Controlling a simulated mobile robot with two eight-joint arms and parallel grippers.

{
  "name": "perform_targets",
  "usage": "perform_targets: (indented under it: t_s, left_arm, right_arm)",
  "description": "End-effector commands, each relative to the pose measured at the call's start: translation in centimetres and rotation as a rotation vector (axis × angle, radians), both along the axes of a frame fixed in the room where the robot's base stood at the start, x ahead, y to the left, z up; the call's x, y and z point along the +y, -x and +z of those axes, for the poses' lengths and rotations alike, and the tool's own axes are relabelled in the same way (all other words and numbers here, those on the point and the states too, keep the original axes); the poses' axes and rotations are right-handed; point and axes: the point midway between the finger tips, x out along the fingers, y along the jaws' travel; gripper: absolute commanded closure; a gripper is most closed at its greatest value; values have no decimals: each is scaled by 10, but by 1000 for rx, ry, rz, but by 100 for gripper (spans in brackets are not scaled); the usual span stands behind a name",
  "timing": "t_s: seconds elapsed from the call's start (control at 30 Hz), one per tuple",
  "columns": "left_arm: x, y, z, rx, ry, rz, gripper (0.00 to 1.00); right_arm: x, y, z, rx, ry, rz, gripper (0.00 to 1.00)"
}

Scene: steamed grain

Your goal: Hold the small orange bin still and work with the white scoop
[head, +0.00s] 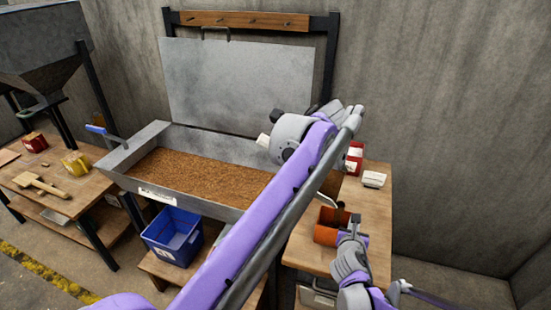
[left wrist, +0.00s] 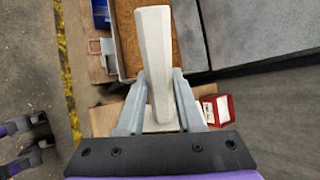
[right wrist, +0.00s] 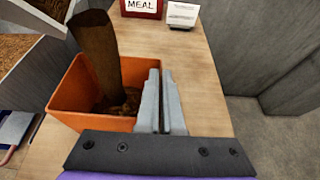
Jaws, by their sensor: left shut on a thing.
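The white scoop (left wrist: 153,55) is between the fingers of my left gripper (left wrist: 160,100), which is shut on it. In the head view a white piece (head: 264,141), probably part of the scoop, shows beside my left wrist, above the trough's right end. The small orange bin (head: 327,234) stands on the right table. In the right wrist view the bin (right wrist: 75,95) has some brown grain at the bottom and a dark brown upright piece (right wrist: 97,50) rising from it. My right gripper (right wrist: 161,100) is at the bin's right wall, fingers nearly together, apparently shut on it.
A blue crate (head: 172,236) sits below. My left arm crosses over the trough.

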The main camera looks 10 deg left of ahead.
Motion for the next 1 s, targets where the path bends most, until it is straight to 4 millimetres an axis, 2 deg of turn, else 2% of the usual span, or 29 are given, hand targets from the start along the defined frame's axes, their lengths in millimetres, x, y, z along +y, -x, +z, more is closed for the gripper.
perform_targets:
  t_s: [0.03,0.5,0.73,1.0]
  left_arm:
    - [-8,1,3,-20,-32,-25,100]
    - [-57,6,31,-179,-323,-212,100]
    - [-69,6,38,-210,-393,-265,100]
    - [-71,6,39,-217,-405,-275,100]
  right_arm:
    - [0,0,0,0,0,1,100]
    - [0,0,0,-1,0,1,100]
    - [0,0,0,-1,0,1,100]
    - [0,0,0,-1,0,1,100]
